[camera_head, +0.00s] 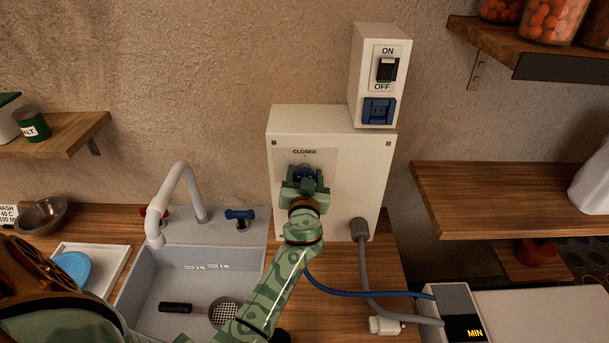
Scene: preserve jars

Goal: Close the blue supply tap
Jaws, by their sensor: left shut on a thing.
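A white box (328,128) stands on the wooden counter against the wall, with a grey plate marked "CLOSED" on its front. The blue supply tap (303,172) sits on that plate, just below the word. My left gripper (305,181) reaches up from below and is shut on the tap. The green fingers cover most of the tap, so I cannot tell which way its handle points. A blue hose (365,294) runs from behind my arm to a dark-fronted unit at the lower right. My right gripper is not in view.
A switch box (366,70) with ON and OFF marks and a blue socket stands above the white box. The sink (200,262) with a white spout, a blue-handled sink tap (240,215) and a strainer lies left. A grey cable (363,262) hangs right. A shelf (500,195) juts in at right.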

